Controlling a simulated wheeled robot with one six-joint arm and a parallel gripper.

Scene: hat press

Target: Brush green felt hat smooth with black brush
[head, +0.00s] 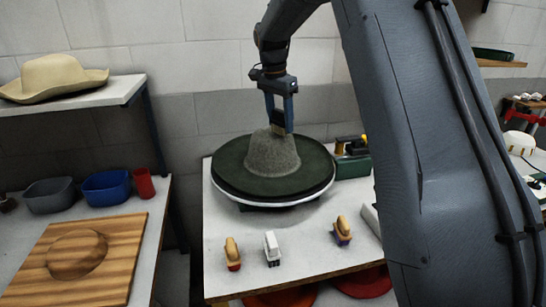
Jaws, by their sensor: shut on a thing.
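The felt hat (272,157) sits crown up on a round stand on the table. Its crown looks grey and speckled, and the wide flat brim around it is dark green. My gripper (279,128) is above the crown, pointing down, with its fingers at the crown's top right.
Three brushes stand on the table's front: a red-based one (233,254), a white one (272,249) and a purple-based one (342,231). A dark green box (352,168) is right of the hat. A tan hat (54,78) lies on the left shelf. My arm hides the right side.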

